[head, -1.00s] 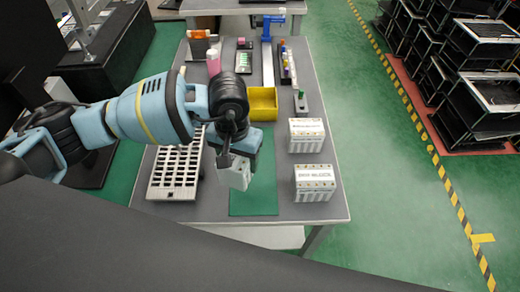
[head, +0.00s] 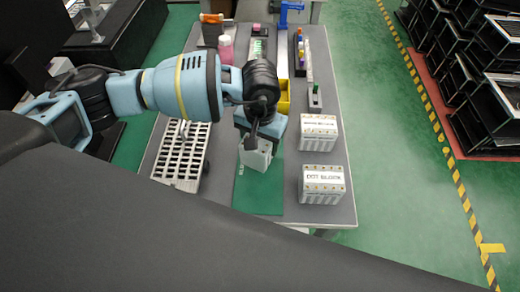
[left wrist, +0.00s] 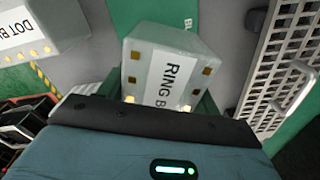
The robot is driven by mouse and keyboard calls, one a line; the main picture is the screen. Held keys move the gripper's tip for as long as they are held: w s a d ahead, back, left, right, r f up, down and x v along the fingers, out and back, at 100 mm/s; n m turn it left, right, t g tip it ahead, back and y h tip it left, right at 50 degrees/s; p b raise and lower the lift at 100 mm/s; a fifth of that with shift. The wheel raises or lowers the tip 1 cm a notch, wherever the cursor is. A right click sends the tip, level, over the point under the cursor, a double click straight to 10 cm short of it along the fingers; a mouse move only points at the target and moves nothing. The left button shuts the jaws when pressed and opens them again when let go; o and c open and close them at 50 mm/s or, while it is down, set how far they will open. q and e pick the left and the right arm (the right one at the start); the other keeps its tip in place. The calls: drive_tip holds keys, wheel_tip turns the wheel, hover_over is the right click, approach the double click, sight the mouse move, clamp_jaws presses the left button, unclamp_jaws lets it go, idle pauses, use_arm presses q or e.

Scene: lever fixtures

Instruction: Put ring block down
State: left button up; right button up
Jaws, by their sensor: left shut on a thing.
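The ring block (head: 257,157) is a pale grey-white block in my left gripper (head: 259,142). It is slightly tilted over the back part of the green mat (head: 259,195) on the table. I cannot tell for sure whether it touches the mat. In the left wrist view the block (left wrist: 170,62) carries a white label reading "RING B", its end hidden, and sits between the dark green fingers. The mat (left wrist: 147,14) shows beyond it. My right gripper is out of view.
The dot block (head: 322,184) and another white block (head: 319,133) stand right of the mat. A slotted light-grey rack (head: 181,158) is close on its left. A yellow bin (head: 285,100) and bottles (head: 226,50) stand farther back. The mat's front is clear.

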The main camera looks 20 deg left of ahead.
use_arm(q)
drive_tip(key=shift+f, duration=2)
drive_tip(key=shift+f, duration=0.2)
drive_tip(key=o, duration=1.2)
drive_tip(key=shift+r, duration=0.15)
wheel_tip(320, 180, up, 12)
drive_tip(key=shift+r, duration=0.1)
